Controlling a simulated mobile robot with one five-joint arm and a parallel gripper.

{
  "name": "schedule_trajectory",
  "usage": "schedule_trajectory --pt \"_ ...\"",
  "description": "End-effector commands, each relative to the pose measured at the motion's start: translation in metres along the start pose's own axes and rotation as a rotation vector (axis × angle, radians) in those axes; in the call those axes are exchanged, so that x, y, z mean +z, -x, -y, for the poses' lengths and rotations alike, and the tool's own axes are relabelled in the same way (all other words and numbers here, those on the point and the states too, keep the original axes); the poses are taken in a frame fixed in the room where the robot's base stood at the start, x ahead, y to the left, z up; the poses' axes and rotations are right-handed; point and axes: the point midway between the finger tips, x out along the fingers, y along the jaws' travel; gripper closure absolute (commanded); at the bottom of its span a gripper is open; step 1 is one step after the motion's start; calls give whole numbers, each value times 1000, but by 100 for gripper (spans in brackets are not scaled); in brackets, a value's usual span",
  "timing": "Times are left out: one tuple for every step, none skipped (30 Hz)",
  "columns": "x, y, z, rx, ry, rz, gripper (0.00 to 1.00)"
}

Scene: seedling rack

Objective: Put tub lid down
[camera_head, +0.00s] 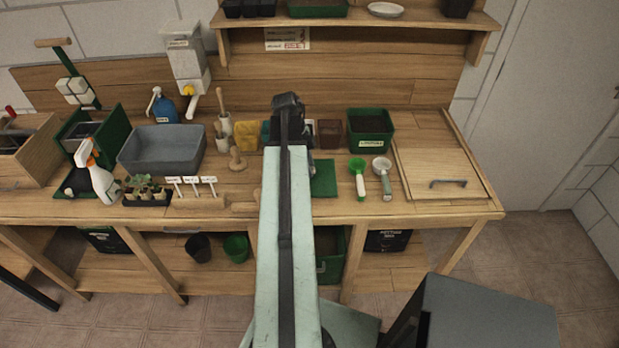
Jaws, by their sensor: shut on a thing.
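The tub lid, a flat dark green panel (323,178), shows just right of my arm, at or just above the bench top; I cannot tell whether it touches the wood. Its left part is hidden behind my arm. My gripper (309,150) is mostly hidden by my arm's end, with only dark parts showing above the lid. It is shut on the lid, though the fingertips are not clearly visible. An open green tub (370,130) with dark soil and a white label stands to the right, behind the lid.
A green scoop (358,176) and a pale scoop (382,174) lie right of the lid. A wooden hatch with a handle (440,170) covers the bench's right end. A brown pot (329,133) stands behind the lid. A grey basin (162,148) and spray bottle (97,178) stand left.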

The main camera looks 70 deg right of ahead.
Motion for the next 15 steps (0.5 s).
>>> schedule_trajectory --pt "4 -16 0 0 0 0 100" --pt "6 -22 0 0 -1 0 100" --pt "7 -28 0 0 -1 0 100" --pt "8 -31 0 0 -1 0 100" --pt "8 -32 0 0 -1 0 100" --pt "8 -32 0 0 -1 0 100" --pt "8 -30 0 0 -1 0 100" --pt "7 -29 0 0 -1 0 100" --pt "7 -28 0 0 -1 0 100" --pt "7 -28 0 0 -1 0 100" --pt "7 -28 0 0 -1 0 100" --pt "7 -28 0 0 -2 0 100" --pt "7 -29 0 0 -2 0 100" --pt "7 -30 0 0 -2 0 100" --pt "8 -32 0 0 -2 0 100"
